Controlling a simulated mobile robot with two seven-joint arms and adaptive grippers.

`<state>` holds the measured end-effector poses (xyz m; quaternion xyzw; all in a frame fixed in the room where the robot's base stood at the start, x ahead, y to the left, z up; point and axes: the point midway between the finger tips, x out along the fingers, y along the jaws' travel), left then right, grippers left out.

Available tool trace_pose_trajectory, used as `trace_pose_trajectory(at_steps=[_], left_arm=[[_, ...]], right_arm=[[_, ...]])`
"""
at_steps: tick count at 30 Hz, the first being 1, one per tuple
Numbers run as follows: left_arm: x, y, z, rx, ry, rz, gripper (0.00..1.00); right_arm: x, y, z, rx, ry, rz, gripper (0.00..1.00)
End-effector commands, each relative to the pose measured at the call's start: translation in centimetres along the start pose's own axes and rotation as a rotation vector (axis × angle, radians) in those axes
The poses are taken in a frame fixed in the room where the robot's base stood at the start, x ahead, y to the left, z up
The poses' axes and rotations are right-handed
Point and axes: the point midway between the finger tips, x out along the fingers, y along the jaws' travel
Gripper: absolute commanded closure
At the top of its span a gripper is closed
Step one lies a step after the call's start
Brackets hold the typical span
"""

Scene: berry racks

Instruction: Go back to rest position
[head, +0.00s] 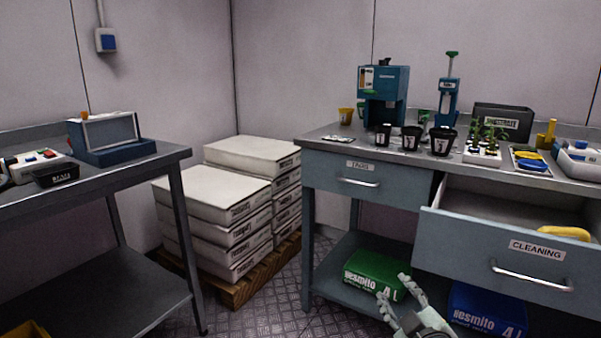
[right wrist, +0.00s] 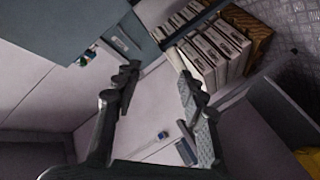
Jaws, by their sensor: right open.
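My right gripper (head: 402,296) is at the bottom of the head view, in front of the right bench's lower shelf. Its two fingers are spread and nothing is between them. The right wrist view shows the same open fingers (right wrist: 160,88), with wall and stacked boxes beyond them. My left gripper is not in the head view.
The right bench has an open drawer labelled CLEANING (head: 500,243) with a yellow item (head: 565,232) inside. A green box (head: 375,274) and a blue box (head: 485,310) are low behind my gripper. Stacked white boxes (head: 212,190) stand left.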

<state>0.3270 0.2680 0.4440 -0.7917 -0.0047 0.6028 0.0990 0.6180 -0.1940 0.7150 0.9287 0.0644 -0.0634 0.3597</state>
Motion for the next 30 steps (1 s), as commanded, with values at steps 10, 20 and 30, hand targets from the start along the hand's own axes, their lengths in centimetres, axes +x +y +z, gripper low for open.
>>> trace_pose_trajectory(at_steps=[10, 20, 30], left_arm=[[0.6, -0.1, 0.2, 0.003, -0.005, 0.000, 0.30], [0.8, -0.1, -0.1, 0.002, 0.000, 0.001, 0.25], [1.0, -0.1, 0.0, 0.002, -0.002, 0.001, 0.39]], right_arm=[[-12.5, -11.5, 20.6, 0.343, -0.714, -0.213, 0.59], [-23.8, -17.4, 27.4, 0.491, -1.088, -0.328, 0.59], [-24.5, -17.7, 27.6, 0.498, -1.111, -0.335, 0.66]])
